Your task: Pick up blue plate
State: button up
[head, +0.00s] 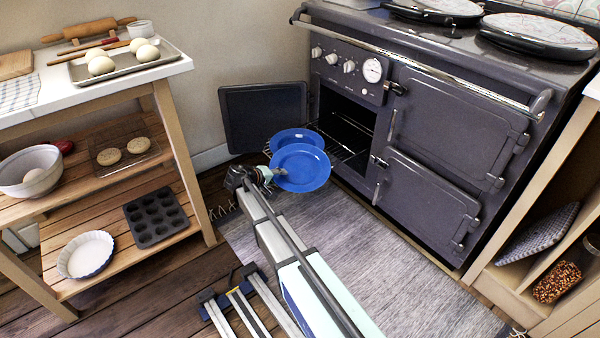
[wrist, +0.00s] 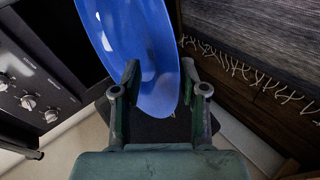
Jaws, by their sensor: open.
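Two blue plates show in the head view at the open oven. The front blue plate (head: 302,170) overlaps the rear blue plate (head: 290,135). My gripper (head: 277,172) is at the left edge of the front plate. In the wrist view, a blue plate (wrist: 130,40) reaches down between the two open fingers of my gripper (wrist: 160,78). Its rim lies between the fingertips, which are not closed on it. I cannot tell whether either finger touches it. The front plate hides part of the rear plate, and what supports the front plate is unclear.
The dark range cooker (head: 450,130) has its oven door (head: 262,115) swung open to the left. A wire rack (head: 342,150) sticks out of the oven. A wooden shelf unit (head: 188,170) with baking things stands left. A grey rug (head: 400,240) covers clear floor in front.

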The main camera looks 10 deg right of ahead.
jog(key=shift+w+d+f, duration=0.3)
jog(key=shift+d+f, duration=0.05)
jog(key=shift+d, duration=0.05)
jog(key=shift+c, duration=0.4)
grip_shut()
jog(key=shift+r, duration=0.1)
